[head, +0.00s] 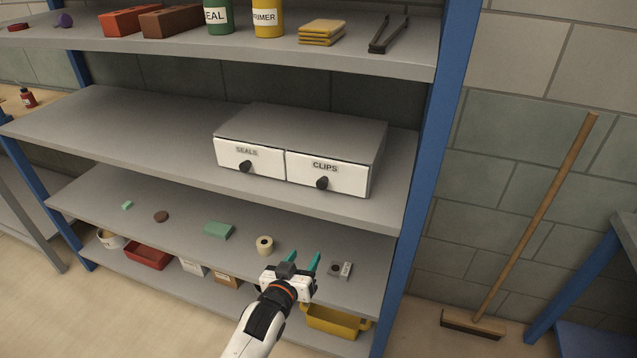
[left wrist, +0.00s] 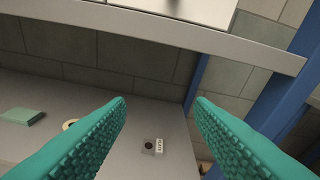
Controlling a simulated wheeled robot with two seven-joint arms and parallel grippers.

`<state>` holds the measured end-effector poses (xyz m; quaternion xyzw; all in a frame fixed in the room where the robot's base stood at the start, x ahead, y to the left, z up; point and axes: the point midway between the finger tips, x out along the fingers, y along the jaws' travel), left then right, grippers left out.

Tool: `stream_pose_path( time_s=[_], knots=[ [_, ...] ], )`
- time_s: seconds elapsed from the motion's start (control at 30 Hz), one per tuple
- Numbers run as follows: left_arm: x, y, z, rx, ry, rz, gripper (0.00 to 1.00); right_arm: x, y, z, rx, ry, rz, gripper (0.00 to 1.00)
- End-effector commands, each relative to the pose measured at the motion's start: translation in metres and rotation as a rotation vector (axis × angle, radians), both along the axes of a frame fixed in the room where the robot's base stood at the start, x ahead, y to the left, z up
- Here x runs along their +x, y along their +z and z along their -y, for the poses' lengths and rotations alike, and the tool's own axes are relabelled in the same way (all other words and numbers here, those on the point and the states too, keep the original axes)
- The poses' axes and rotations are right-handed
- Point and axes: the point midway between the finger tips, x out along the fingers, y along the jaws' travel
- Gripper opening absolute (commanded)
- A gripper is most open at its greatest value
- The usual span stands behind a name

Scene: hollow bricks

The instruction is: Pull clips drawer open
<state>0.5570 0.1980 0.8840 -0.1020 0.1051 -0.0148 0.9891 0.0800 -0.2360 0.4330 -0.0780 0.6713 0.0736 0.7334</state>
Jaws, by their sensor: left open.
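A grey drawer unit stands on the middle shelf in the head view. Its right drawer (head: 327,174) is white, labelled CLIPS, and looks shut. Its dark knob (head: 322,183) sits at the middle of the front. The left drawer (head: 249,159), labelled SEALS, also looks shut. My left gripper (head: 304,260) has teal fingers and is open and empty. It is in front of the lower shelf, below the drawers and apart from them. In the left wrist view the open fingers (left wrist: 160,125) frame the lower shelf, and only the bottom of the unit shows at the top. My right gripper is not in view.
The middle shelf edge (head: 300,200) lies between my gripper and the drawers. A tape roll (head: 264,246), a green block (head: 218,230) and a small grey box (head: 341,270) lie on the lower shelf. A blue post (head: 425,160) stands right of the unit. A broom (head: 535,225) leans beyond it.

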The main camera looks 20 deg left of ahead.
Motion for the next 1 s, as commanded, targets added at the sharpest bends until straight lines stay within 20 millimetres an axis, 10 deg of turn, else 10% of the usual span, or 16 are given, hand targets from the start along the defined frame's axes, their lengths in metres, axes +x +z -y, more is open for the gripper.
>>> stream_pose_path(
  time_s=[0.1,0.23,1.0],
  knots=[
    [0.007,0.076,-0.003,-0.037,0.016,0.133,0.48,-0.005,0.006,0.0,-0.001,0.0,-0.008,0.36],
    [0.008,0.11,-0.006,-0.058,0.022,0.197,0.48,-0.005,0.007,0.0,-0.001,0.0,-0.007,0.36],
    [0.122,0.114,-0.001,-0.06,0.023,0.206,0.48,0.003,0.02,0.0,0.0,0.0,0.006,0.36]
  ],
)
